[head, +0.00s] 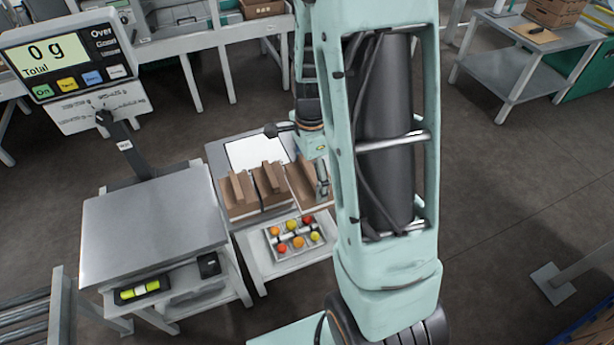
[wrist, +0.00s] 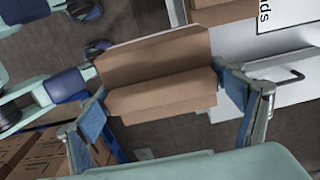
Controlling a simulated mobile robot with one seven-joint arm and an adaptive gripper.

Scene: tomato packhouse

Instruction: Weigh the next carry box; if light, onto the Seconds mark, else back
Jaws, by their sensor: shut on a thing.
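My gripper (wrist: 164,103) is shut on a brown cardboard carry box (wrist: 155,62); in the wrist view its blue-padded fingers stand at either side of the box. In the head view this box (head: 303,187) is partly hidden by my arm, and I cannot tell whether it is lifted. Another carry box (head: 246,207) stands just left of it on the small table. The scale's steel platform (head: 155,225) is empty, and its display (head: 50,55) reads 0 g. A white sheet (head: 258,152) lies behind the boxes; the wrist view shows one (wrist: 287,12) with letters ending in "ds".
A tray (head: 272,243) of red, orange and yellow tomatoes sits in front of the boxes. The scale's post (head: 126,148) rises behind its platform. A grey table (head: 515,57) with stacked boxes stands at the back right. Open floor (head: 500,200) lies right of my arm.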

